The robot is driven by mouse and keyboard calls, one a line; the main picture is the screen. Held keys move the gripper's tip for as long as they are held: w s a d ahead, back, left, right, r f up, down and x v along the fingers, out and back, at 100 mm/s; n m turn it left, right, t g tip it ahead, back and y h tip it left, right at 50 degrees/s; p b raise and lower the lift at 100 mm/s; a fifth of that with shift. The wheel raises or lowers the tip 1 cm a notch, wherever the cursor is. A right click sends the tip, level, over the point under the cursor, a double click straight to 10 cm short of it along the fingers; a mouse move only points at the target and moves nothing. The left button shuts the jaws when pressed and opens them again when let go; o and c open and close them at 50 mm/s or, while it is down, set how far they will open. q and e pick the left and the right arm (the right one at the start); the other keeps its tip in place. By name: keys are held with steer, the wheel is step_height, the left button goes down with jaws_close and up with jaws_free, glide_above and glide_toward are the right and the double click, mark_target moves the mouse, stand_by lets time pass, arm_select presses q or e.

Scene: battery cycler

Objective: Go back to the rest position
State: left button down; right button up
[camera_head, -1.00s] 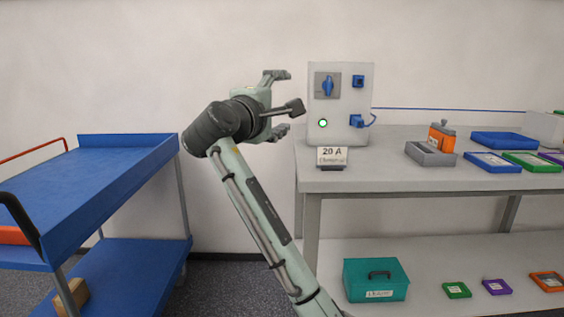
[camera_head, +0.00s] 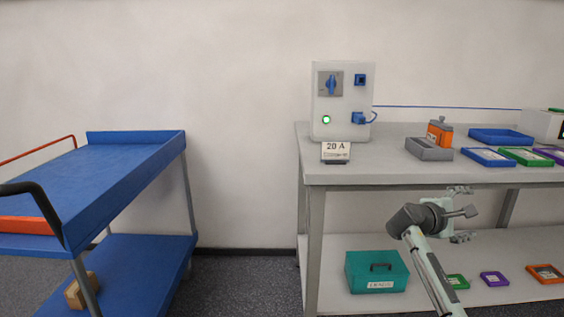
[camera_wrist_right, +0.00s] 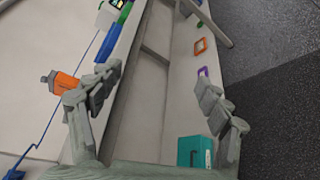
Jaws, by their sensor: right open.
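My right gripper (camera_head: 463,213) is open and empty in the head view. It is in front of the lower part of the grey bench (camera_head: 400,173), below the level of the bench top. In the right wrist view its two fingers (camera_wrist_right: 158,75) are spread apart with nothing between them. My left gripper is not in view. The grey cycler box (camera_head: 343,100) stands on the bench with a blue knob (camera_head: 332,84), a lit green light (camera_head: 326,119) and a blue plug with a cable (camera_head: 358,117). A "20 A" sign (camera_head: 336,149) stands in front of it.
An orange battery (camera_head: 439,132) stands at a grey holder (camera_head: 428,149). Blue (camera_head: 488,157) and green (camera_head: 525,156) trays lie to its right. A teal box (camera_head: 376,271) is on the lower shelf (camera_head: 330,257). A blue cart (camera_head: 100,175) stands left; floor between is clear.

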steer(key=s+d+f+m+g+h, duration=0.1)
steer(key=s+d, duration=0.2)
steer(key=d, duration=0.2)
steer(key=s+d+f+g, duration=0.2)
steer(key=d, duration=0.4)
steer(key=w+a+f+m+t+y, duration=0.35)
steer(key=w+a+f+y, duration=0.2)
steer(key=a, duration=0.25)
steer(key=w+a+f+m+t+y, duration=0.3)
steer(key=w+a+f+m+y, duration=0.25)
steer(key=a, duration=0.25)
steer(key=s+a+f+n+g+y, duration=0.1)
steer(key=s+a+f+g, duration=0.15)
steer(key=s+f, duration=0.7)
steer(key=s+a+f+n+g+y, duration=0.1)
steer(key=s+a+f, duration=0.3)
steer(key=s+f, duration=0.55)
steer(key=s+a+f+g, duration=0.1)
steer(key=s+a+f, duration=0.1)
steer(key=s+f, duration=0.3)
steer(key=s+a+f+g, duration=0.1)
steer(key=s+f, duration=0.4)
steer(key=s, duration=0.8)
steer(key=s+a+f+g+y, duration=0.1)
steer(key=s+a+f+g, duration=0.1)
steer(key=s+f, duration=0.3)
steer(key=s+a, duration=0.1)
steer(key=s, duration=0.3)
steer(key=shift+f, duration=0.1)
